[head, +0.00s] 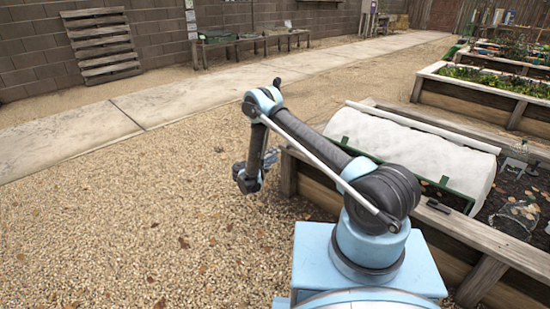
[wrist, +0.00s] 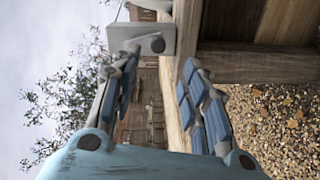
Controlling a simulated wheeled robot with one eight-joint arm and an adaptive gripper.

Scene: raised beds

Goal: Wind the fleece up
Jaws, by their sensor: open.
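The white fleece (head: 405,145) is draped over a green-framed low tunnel on the near raised bed, with a long white roll or bar (head: 425,128) along its far upper side. My gripper (head: 268,160) is low beside the left end of that bed, above the gravel. In the wrist view my gripper (wrist: 166,88) has its two blue-padded fingers apart, with nothing clamped between them. My arm hides part of the bed's left end.
The bed's wooden edge (head: 470,228) carries a small dark object (head: 438,206). Planted beds (head: 490,82) stand at the right rear. Open gravel (head: 130,230) lies to the left, with a concrete path (head: 190,100), a leaning pallet (head: 100,45) and a bench (head: 230,45) beyond.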

